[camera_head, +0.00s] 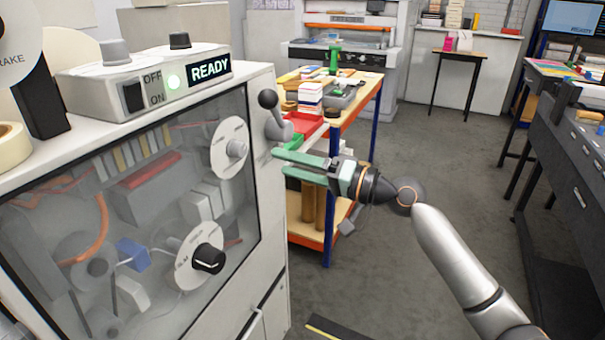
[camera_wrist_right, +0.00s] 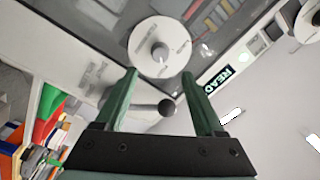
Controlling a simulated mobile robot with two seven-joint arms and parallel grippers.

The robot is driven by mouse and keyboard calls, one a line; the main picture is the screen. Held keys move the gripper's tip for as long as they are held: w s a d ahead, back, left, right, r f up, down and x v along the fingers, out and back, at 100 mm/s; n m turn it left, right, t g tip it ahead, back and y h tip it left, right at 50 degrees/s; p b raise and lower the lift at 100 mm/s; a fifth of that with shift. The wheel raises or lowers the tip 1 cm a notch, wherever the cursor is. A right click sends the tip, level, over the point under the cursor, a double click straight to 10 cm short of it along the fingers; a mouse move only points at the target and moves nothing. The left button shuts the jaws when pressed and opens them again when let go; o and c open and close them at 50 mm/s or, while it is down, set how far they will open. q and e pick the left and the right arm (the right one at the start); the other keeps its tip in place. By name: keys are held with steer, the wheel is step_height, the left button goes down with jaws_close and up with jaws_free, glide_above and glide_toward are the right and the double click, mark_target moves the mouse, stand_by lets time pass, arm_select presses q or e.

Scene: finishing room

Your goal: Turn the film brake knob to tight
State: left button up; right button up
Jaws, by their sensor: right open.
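A white dial with a grey knob (camera_head: 237,148) is at the upper right of the machine's clear front panel. My right gripper (camera_head: 280,162) has green fingers, open and empty, just right of this dial. In the right wrist view the grey knob (camera_wrist_right: 160,52) appears beyond and between the fingertips (camera_wrist_right: 159,74), apparently apart from them. A lower dial has a black knob (camera_head: 208,258). My left gripper is not in view.
A ball-ended lever (camera_head: 268,99) stands out from the machine's right side, close to my right gripper. A control box (camera_head: 145,85) with a lit READY sign is on top. A cluttered workbench (camera_head: 372,92) stands behind the gripper. Floor (camera_head: 440,170) is clear to the right.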

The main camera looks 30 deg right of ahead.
steer(key=shift+v, duration=1.25)
steer(key=s+a+f+g+h+p, duration=0.1)
steer(key=s+a+f+h, duration=0.15)
steer(key=f, duration=1.05)
steer(key=s+a+f+g+h+p, duration=0.1)
steer(key=s+f+h, duration=0.2)
steer(key=f, duration=1)
steer(key=s+a+f+n+g+h, duration=0.1)
steer(key=s+a+f+n, duration=0.1)
steer(key=s+f, duration=0.5)
steer(key=s+a+f+n+g+h+p, duration=0.1)
steer(key=s+a+f+n+g+h, duration=0.1)
steer(key=s+f, duration=0.5)
steer(key=s+a+n, duration=0.1)
steer(key=s, duration=0.4)
steer(key=shift+a+n, duration=0.3)
steer(key=shift+n, duration=0.1)
steer(key=shift+s+h, duration=0.1)
steer(key=shift+h, duration=0.15)
